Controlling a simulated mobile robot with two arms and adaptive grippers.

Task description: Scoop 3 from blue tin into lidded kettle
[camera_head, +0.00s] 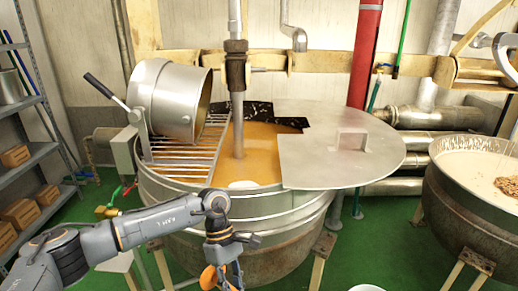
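The lidded kettle (265,212) is a large steel pot in the middle of the head view. A flat metal lid (325,162) with a box-shaped handle covers its right part; the left part is open and shows orange-brown content (258,145). A small white patch lies at the content's front edge. No blue tin is in view. My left gripper (226,275) hangs in front of the kettle, pointing down at the bottom edge. An orange object (210,278) is beside it; I cannot tell whether it is held. The fingertips are not clear. My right gripper is out of view.
A steel drum (170,98) tilts over a grate (190,155) at the kettle's left side. A vertical shaft (236,100) enters the kettle. An open kettle (470,200) with pale content stands right. Shelves (40,165) stand left. A white rim (367,288) shows at the bottom.

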